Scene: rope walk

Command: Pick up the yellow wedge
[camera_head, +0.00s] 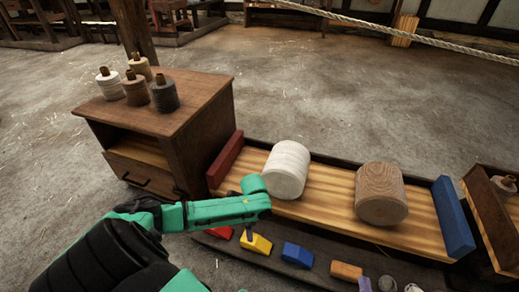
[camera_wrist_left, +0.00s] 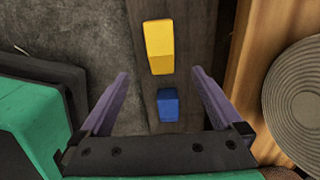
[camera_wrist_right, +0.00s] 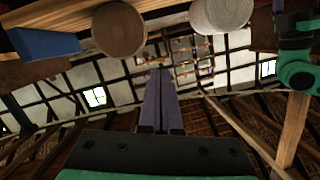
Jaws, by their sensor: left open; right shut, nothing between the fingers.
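The yellow wedge (camera_head: 260,244) lies on the dark lower ledge in front of the wooden bench, between a red piece and a blue piece. In the left wrist view the yellow wedge (camera_wrist_left: 159,47) is upper centre, just beyond my open left fingers (camera_wrist_left: 160,74). Nothing is between those fingers. In the head view my left arm reaches in from the left and its end is above the wedge, partly covering the area behind it.
A blue block (camera_head: 297,255) lies right of the wedge, and it also shows in the left wrist view (camera_wrist_left: 168,105). A red piece (camera_head: 220,232) lies left, an orange block (camera_head: 346,271) further right. A cabinet (camera_head: 192,145) carries spools.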

